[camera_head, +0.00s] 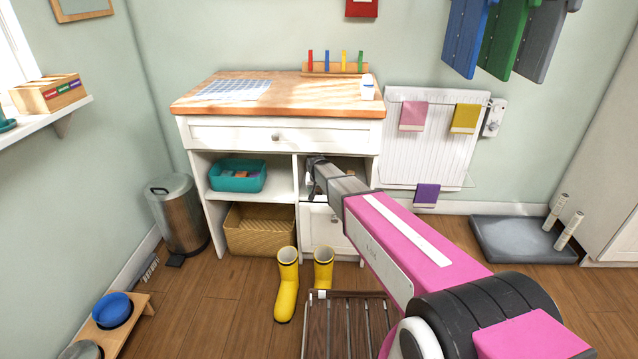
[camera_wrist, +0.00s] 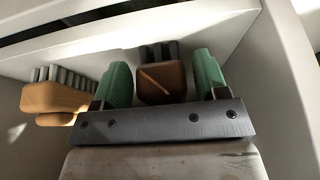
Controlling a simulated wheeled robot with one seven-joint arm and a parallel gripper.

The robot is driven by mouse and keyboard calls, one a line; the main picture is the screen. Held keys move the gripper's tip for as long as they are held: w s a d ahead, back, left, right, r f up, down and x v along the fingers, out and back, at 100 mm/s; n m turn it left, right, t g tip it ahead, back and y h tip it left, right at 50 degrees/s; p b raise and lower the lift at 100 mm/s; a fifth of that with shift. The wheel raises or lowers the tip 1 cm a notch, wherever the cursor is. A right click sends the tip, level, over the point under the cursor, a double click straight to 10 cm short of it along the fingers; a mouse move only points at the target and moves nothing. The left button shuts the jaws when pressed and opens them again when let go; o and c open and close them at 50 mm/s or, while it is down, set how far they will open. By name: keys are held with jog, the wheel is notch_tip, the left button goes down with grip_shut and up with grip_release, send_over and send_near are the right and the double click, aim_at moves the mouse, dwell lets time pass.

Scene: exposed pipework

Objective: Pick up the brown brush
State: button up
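The brown brush (camera_wrist: 162,84), a dark brown block with dark grey bristles, shows in the wrist view inside a white shelf compartment. My gripper (camera_wrist: 162,80) has two green fingers, one on each side of the brush, with narrow gaps visible; it is open. I cannot tell how deep the brush lies between the fingers. A tan brush (camera_wrist: 52,98) with grey bristles is just left of the left finger. In the head view my gripper (camera_head: 314,170) reaches into the right upper compartment of the white cabinet (camera_head: 230,134); the brown brush cannot be made out there.
White compartment walls (camera_wrist: 280,90) and a panel above are close around my gripper. The wooden countertop (camera_head: 300,95) overhangs the compartment. A teal bin (camera_head: 237,176) is in the left compartment. Yellow boots (camera_head: 287,285) and a slatted rack (camera_head: 345,325) stand on the floor below.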

jog(key=c, duration=0.8)
jog(key=shift+o, duration=0.2)
jog(key=shift+r, duration=0.15)
jog(key=shift+r, duration=0.2)
jog(key=s, duration=1.8)
jog(key=shift+a, duration=0.3)
jog(key=shift+o, duration=1.1)
